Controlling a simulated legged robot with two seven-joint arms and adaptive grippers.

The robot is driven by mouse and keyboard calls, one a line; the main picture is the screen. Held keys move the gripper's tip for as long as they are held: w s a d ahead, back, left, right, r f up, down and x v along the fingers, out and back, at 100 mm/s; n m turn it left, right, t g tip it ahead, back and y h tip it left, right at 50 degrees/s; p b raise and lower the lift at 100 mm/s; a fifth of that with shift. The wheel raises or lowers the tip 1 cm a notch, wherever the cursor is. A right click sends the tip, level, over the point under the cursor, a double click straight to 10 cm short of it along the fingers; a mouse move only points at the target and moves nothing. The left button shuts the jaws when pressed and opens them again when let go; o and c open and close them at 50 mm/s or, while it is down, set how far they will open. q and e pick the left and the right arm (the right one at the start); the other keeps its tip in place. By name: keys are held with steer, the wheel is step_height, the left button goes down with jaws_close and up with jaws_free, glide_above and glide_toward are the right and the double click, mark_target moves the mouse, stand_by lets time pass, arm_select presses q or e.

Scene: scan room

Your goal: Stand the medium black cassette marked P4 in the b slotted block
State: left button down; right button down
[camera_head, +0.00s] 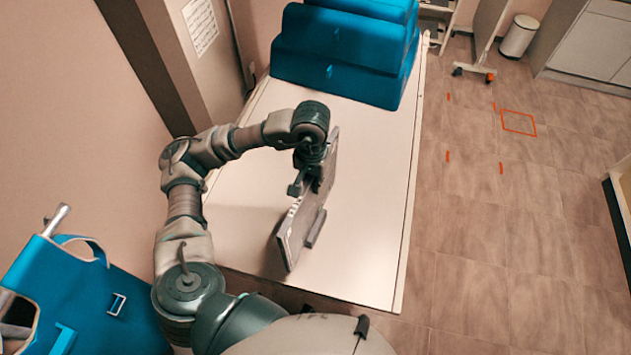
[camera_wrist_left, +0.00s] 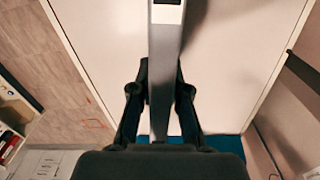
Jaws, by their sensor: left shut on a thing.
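The black cassette (camera_head: 294,232) shows as a thin dark panel, held on edge and slanted over the white table. My left gripper (camera_head: 311,180) is shut on its upper part. In the left wrist view the cassette (camera_wrist_left: 164,60) is seen edge-on between the two fingers of the left gripper (camera_wrist_left: 160,95). A small grey bar (camera_head: 316,228) lies against the cassette's lower right side. I cannot tell whether this bar is the b slotted block, or whether the cassette is in a slot. No P4 or b marking is readable. My right gripper is not in view.
The white table (camera_head: 365,200) is bare to the right of the cassette. Large blue stepped blocks (camera_head: 345,50) fill its far end. A blue bag-like holder (camera_head: 85,300) stands at the lower left. A wall runs along the left; open floor lies right.

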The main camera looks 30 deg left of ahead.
arm_select(q)
steer(key=c, duration=1.3)
jaws_free()
steer(key=shift+a, duration=0.25)
steer(key=shift+o, duration=1.1)
steer(key=shift+a, duration=0.2)
steer(key=shift+a+f, duration=0.1)
steer(key=r, duration=0.2)
steer(key=d+r, duration=0.1)
steer(key=r, duration=0.1)
steer(key=shift+w+r, duration=0.1)
step_height(320, 180, up, 8)
steer(key=a, duration=0.1)
steer(key=shift+a, duration=0.15)
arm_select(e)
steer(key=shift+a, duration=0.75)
arm_select(q)
steer(key=shift+d, duration=0.3)
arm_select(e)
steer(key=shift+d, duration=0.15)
